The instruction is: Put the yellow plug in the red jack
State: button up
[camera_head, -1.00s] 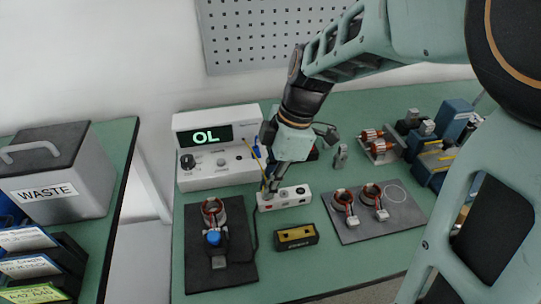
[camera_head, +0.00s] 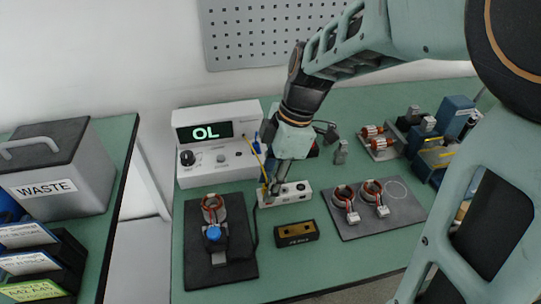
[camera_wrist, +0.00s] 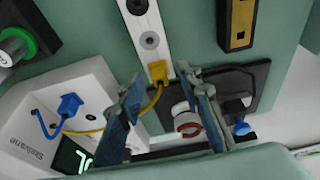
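The yellow plug (camera_wrist: 158,72) sits at one end of the white jack block (camera_wrist: 150,25), its yellow wire (camera_wrist: 152,103) curving back towards the meter. In the head view the white block (camera_head: 298,190) lies mid-table with the plug at its left end. I cannot tell how deep the plug sits. The block's other round sockets (camera_wrist: 149,40) look grey and dark; I cannot make out a red one. My gripper (camera_wrist: 165,100) is open, its two fingers well apart on either side of the line to the plug. In the head view my gripper (camera_head: 271,190) is down by the block's left end.
The meter (camera_head: 218,150) reads "OL" behind the block; a blue plug (camera_wrist: 70,104) is at its front. A black fixture (camera_head: 205,270) with a copper stator is left. A dark yellow-topped box (camera_head: 296,240) lies in front. A grey mat (camera_head: 375,222) with two stators is right.

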jog(key=v, duration=1.2)
dwell(0.5)
